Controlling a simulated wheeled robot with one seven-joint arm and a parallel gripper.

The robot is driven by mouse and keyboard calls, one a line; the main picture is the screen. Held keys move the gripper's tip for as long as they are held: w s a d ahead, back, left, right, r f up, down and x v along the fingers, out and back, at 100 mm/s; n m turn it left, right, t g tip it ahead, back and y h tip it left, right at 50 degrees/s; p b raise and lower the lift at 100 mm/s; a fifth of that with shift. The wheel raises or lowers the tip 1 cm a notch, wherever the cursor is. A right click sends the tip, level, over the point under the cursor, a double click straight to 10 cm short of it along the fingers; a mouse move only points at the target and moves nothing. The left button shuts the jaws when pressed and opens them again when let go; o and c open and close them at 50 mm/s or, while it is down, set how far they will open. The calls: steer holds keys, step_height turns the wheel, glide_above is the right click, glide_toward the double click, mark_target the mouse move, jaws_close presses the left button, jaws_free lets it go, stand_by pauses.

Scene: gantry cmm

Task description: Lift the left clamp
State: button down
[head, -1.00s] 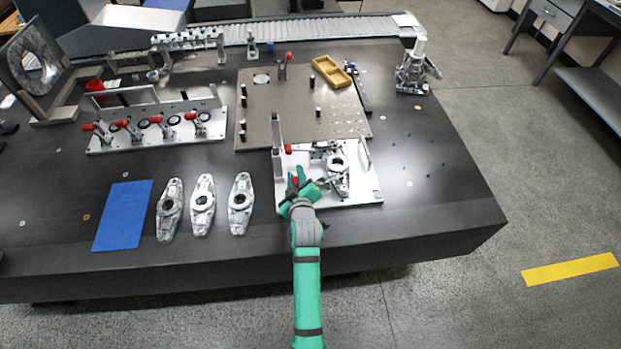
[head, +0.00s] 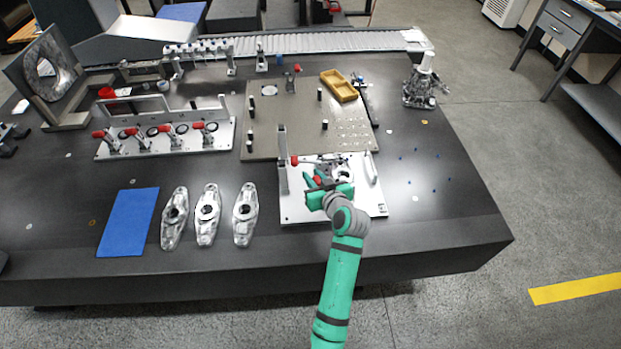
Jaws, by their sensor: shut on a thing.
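A silver fixture plate (head: 300,212) lies near the front edge of the table, with a metal part (head: 345,176) on it, partly hidden by my wrist. One red-tipped clamp handle (head: 294,160) shows at the plate's left side, clear of my gripper. My gripper (head: 314,180) is over the middle of the plate, shut on a second red clamp handle (head: 318,181). Only a little red shows between the green fingers. The rest of that clamp is hidden behind my gripper.
An upright post (head: 282,150) stands at the plate's left edge and a silver handle (head: 371,167) at its right. Several loose metal arms (head: 207,213) and a blue mat (head: 128,222) lie left. The table right of the plate is mostly clear.

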steer(key=shift+d, duration=0.2)
stand_by(0.3)
steer(key=c, duration=1.5)
jaws_free()
steer(key=shift+c, duration=0.2)
steer(key=v, duration=1)
steer(key=shift+s+d+r, duration=0.2)
steer(key=shift+s, duration=0.1)
